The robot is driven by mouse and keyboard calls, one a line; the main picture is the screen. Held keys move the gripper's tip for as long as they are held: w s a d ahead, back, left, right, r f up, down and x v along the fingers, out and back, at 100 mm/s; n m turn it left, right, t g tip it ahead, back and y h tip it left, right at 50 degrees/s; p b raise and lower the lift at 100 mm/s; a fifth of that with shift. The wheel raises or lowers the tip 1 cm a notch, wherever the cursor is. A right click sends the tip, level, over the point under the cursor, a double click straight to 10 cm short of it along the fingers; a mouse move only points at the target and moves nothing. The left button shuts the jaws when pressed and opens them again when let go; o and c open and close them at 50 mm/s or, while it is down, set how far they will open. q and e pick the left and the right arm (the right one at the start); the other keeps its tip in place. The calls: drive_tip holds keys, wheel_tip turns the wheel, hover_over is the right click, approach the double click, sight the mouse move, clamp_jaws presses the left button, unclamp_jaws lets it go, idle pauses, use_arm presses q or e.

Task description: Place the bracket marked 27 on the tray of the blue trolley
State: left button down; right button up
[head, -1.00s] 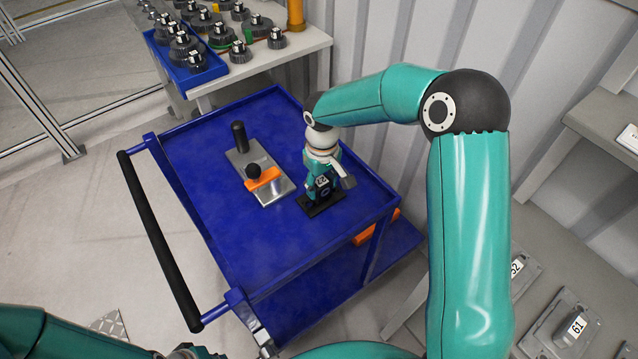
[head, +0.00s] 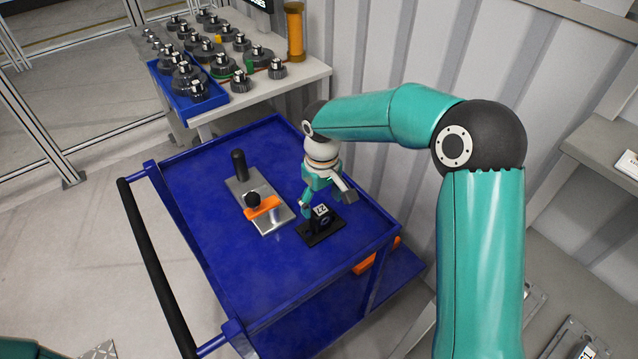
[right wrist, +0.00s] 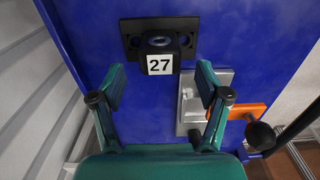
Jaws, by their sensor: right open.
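The bracket marked 27 (head: 319,228) is black with a white label and stands upright on the blue tray (head: 250,287) of the trolley, near its right edge. In the right wrist view the bracket (right wrist: 158,44) sits flat on the blue surface, with the 27 readable. My right gripper (head: 328,199) is just above the bracket. In the right wrist view its fingers (right wrist: 160,86) are apart, with nothing between them, and the bracket lies beyond their tips. My left gripper is out of view.
A metal plate with a black knob and orange bar (head: 262,206) lies on the tray, left of the bracket. The trolley's black handle (head: 155,265) is at left. A bench with a blue bin (head: 187,95) and several dark geared parts stands behind. The tray's front is clear.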

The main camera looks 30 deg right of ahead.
sight(322, 211)
wheel_tip(322, 211, up, 8)
drive_tip(key=shift+f, duration=0.15)
idle(0.6)
